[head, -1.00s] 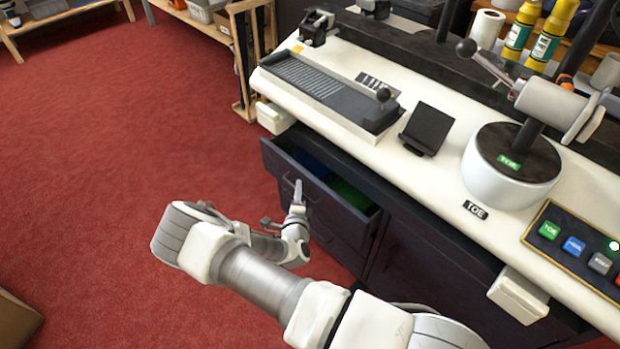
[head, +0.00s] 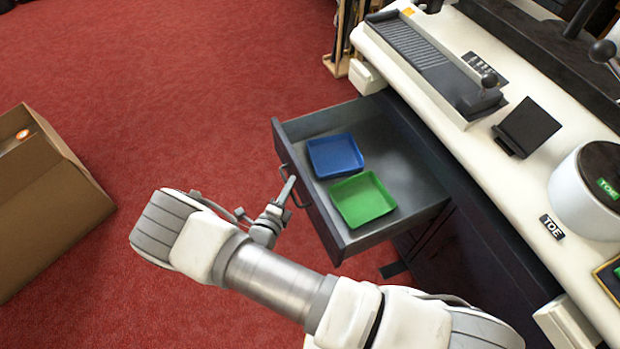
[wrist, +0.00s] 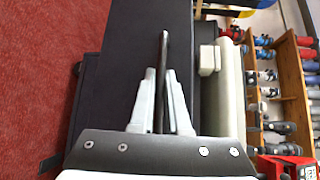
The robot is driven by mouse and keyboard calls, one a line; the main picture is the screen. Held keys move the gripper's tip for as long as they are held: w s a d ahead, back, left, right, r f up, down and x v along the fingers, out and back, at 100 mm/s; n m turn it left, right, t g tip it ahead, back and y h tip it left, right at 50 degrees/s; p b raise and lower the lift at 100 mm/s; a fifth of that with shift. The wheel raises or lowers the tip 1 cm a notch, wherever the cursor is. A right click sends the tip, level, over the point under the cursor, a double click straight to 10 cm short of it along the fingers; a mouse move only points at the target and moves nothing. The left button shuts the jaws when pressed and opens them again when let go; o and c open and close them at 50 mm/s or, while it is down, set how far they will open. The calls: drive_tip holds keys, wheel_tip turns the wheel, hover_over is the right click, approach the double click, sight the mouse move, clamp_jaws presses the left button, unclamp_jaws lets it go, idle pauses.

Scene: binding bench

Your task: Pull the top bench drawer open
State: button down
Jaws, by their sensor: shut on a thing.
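The top bench drawer (head: 336,212) stands well out from the bench in the head view, its inside showing. Its dark bar handle (head: 291,172) is on the front panel. My gripper (head: 288,187) is at that handle. In the wrist view my gripper (wrist: 160,85) has its two fingers on either side of the handle bar (wrist: 164,50), shut on it. The drawer front (wrist: 125,65) fills the middle of that view. A blue tray (head: 335,155) and a green tray (head: 362,199) lie inside the drawer.
The white bench top (head: 450,132) carries a slotted dark device (head: 425,55), a black stand (head: 530,124) and a white round pot (head: 580,200). A cardboard box (head: 60,215) stands on the red carpet at left. Carpet between box and drawer is clear.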

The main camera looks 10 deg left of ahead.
drive_tip(key=shift+s+a, duration=0.5)
drive_tip(key=shift+a, duration=0.2)
drive_tip(key=shift+s+a, duration=0.5)
drive_tip(key=shift+a, duration=0.15)
drive_tip(key=c, duration=1.2)
unclamp_jaws()
drive_tip(key=shift+s, duration=0.1)
drive_tip(key=s+r+p, duration=0.1)
drive_tip(key=s, duration=0.4)
drive_tip(key=s+a+p, duration=0.1)
drive_tip(key=s, duration=0.5)
drive_tip(key=s+a+r+p, duration=0.1)
drive_tip(key=s, duration=0.5)
drive_tip(key=shift+a+r, duration=0.15)
drive_tip(key=shift+r, duration=0.15)
drive_tip(key=shift+w, duration=0.1)
